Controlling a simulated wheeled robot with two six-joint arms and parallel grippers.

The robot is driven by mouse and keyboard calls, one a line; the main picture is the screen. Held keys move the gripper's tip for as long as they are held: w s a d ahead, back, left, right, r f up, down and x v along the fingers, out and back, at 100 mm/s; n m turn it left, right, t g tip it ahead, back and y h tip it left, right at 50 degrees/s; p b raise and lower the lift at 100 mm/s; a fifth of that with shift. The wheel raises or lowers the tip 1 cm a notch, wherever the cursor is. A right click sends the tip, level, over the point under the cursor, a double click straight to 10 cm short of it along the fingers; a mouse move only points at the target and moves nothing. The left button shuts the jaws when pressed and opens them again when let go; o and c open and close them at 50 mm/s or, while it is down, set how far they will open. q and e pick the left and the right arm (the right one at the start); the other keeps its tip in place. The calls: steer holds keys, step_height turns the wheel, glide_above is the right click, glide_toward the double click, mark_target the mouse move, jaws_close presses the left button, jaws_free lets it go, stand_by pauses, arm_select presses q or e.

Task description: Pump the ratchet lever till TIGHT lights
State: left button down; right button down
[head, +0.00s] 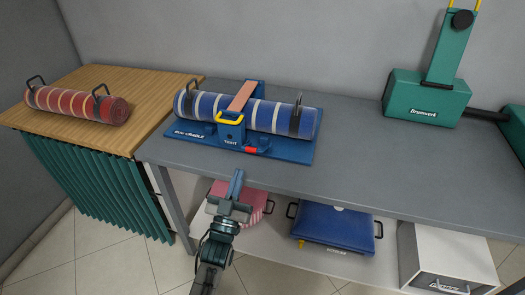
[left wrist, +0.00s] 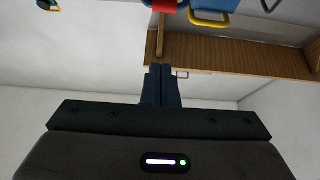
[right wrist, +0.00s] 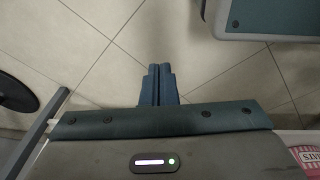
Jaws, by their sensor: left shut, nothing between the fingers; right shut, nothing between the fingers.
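A blue cradle (head: 180,130) stands on the grey bench and holds a rolled blue rug (head: 270,117) with pale stripes. An orange-brown strap (head: 242,95) crosses the roll. At the front is a blue ratchet block with a yellow-handled lever (head: 230,121), a label that seems to read TIGHT (head: 231,142) and a red part (head: 250,150). I cannot tell whether a light is lit. My left gripper (head: 238,172) is shut and empty, in front of and below the ratchet, apart from it. The yellow handle also shows in the left wrist view (left wrist: 208,20). My right gripper (right wrist: 158,68) is shut and empty over the floor.
A red striped roll (head: 75,103) lies on the wooden table at left. A green machine (head: 427,98) stands on the grey bench (head: 350,165) at right. The shelf below holds a red-and-white item, a blue case (head: 333,228) and a grey box (head: 445,250). The bench's middle is clear.

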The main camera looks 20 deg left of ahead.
arm_select(q)
steer(key=shift+r, duration=0.15)
arm_select(e)
steer(key=shift+r, duration=0.1)
